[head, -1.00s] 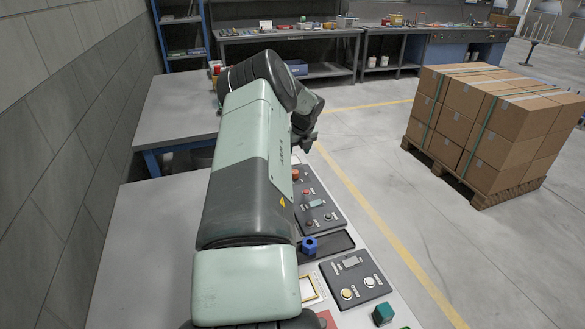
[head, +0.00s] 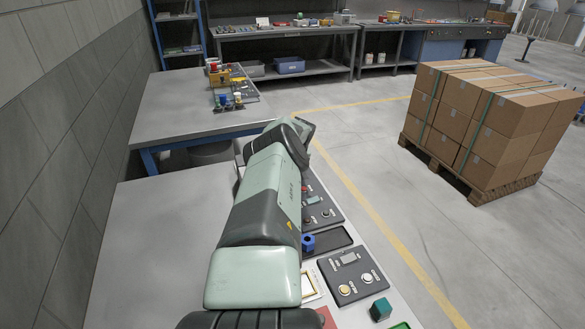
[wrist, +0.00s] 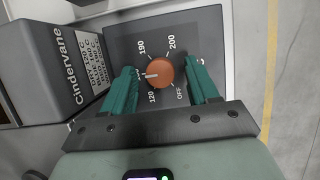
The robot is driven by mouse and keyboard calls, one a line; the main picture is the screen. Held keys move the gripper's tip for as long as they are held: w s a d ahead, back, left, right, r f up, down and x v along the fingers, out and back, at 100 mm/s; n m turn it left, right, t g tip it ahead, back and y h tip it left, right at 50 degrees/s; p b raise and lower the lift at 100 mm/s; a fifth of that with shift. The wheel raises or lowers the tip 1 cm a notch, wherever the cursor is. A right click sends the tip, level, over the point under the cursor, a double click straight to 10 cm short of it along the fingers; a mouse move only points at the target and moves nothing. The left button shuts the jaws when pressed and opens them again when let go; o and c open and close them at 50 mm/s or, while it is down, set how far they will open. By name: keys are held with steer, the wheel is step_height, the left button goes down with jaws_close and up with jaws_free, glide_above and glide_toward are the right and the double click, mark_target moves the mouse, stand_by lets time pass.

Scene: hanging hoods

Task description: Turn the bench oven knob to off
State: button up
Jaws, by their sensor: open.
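The oven knob (wrist: 164,76) is a round orange dial on a dark panel (wrist: 122,36) in the wrist view. Its white pointer faces left, towards a mark partly hidden by a finger. The marks 120, 190, 200 and OFF show around it, with OFF at its lower right. My gripper (wrist: 160,68) is open, its two teal fingers on either side of the knob. I cannot tell whether they touch it. In the head view my arm hides the gripper and the knob.
A dark box labelled Cindervane (wrist: 58,55) stands close to the left of the knob. In the head view, another control panel (head: 353,275), a blue part (head: 308,242) and a green block (head: 380,310) are on the bench. Stacked cartons (head: 490,125) stand on the floor at right.

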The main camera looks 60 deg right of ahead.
steer(key=shift+c, duration=0.2)
steer(key=c, duration=0.9)
steer(key=shift+n, duration=0.8)
steer(key=shift+c, duration=0.3)
steer(key=o, duration=1)
steer(key=shift+s+r, duration=0.1)
